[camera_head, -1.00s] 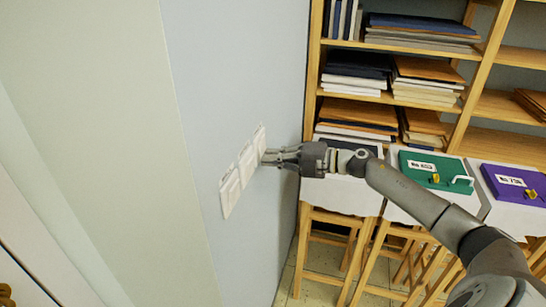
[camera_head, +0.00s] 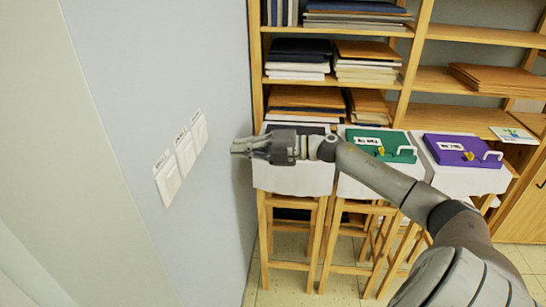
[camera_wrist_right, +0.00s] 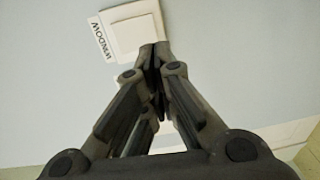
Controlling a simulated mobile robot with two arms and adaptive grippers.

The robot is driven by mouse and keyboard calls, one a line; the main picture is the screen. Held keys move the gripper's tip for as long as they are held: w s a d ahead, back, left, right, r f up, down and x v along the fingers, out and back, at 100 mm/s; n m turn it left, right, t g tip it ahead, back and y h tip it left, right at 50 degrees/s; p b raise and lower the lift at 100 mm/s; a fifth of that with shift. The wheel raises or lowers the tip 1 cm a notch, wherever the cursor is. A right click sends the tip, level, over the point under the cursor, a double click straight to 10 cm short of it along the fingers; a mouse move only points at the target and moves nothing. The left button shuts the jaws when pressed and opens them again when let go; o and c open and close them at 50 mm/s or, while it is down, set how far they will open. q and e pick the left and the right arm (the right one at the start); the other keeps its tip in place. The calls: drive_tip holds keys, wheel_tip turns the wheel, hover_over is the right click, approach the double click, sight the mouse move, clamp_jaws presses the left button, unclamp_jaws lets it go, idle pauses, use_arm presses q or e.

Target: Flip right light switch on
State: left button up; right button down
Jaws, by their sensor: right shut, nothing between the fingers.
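Three white light switches are in a slanted row on the pale blue-grey wall in the head view: a left one (camera_head: 167,181), a middle one (camera_head: 185,153) and a right one (camera_head: 200,132). Each has a small label above it. My right gripper (camera_head: 236,149) is shut and empty, to the right of the switches, with a visible gap between its fingertips and the right switch. In the right wrist view the shut fingertips (camera_wrist_right: 154,50) overlap the lower edge of a switch labelled WINDOW (camera_wrist_right: 131,32). I cannot tell the switches' on or off positions. My left gripper is out of view.
A wooden shelf (camera_head: 408,65) with stacked boards and folders stands behind my right arm. A green case (camera_head: 381,144) and a purple case (camera_head: 462,150) lie on white-topped stands below it. The wall around the switches is clear.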

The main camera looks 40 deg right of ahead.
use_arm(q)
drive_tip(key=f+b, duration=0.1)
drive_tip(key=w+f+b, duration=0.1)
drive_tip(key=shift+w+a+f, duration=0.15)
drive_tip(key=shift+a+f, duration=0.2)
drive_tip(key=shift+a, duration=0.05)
use_arm(e)
drive_tip(key=s+d+f, duration=0.1)
drive_tip(key=s+d, duration=0.3)
drive_tip(key=shift+s, duration=0.25)
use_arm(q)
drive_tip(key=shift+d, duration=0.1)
use_arm(e)
drive_tip(key=shift+s+d+f, duration=0.1)
